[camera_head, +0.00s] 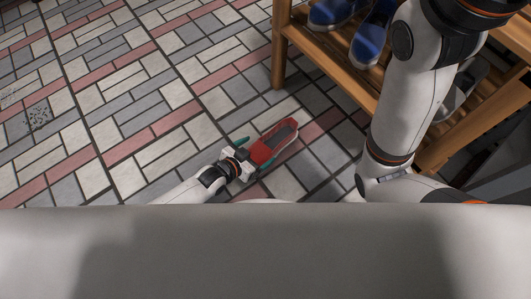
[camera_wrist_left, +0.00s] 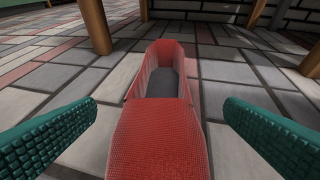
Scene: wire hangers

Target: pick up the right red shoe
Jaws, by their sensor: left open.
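A single red shoe (camera_head: 273,140) with a dark insole lies on the tiled floor, left of the wooden rack. My left gripper (camera_head: 254,156) is at the near end of the shoe, with one green finger on each side of it. The gripper is open and the shoe rests on the floor. My right arm crosses the right of the head view; its gripper is not seen.
A wooden rack (camera_head: 278,45) stands at the right with blue shoes (camera_head: 372,32) on its upper shelf. A grey item (camera_head: 462,85) lies on the rack, partly hidden by my right arm. The tiled floor (camera_head: 110,100) to the left is clear.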

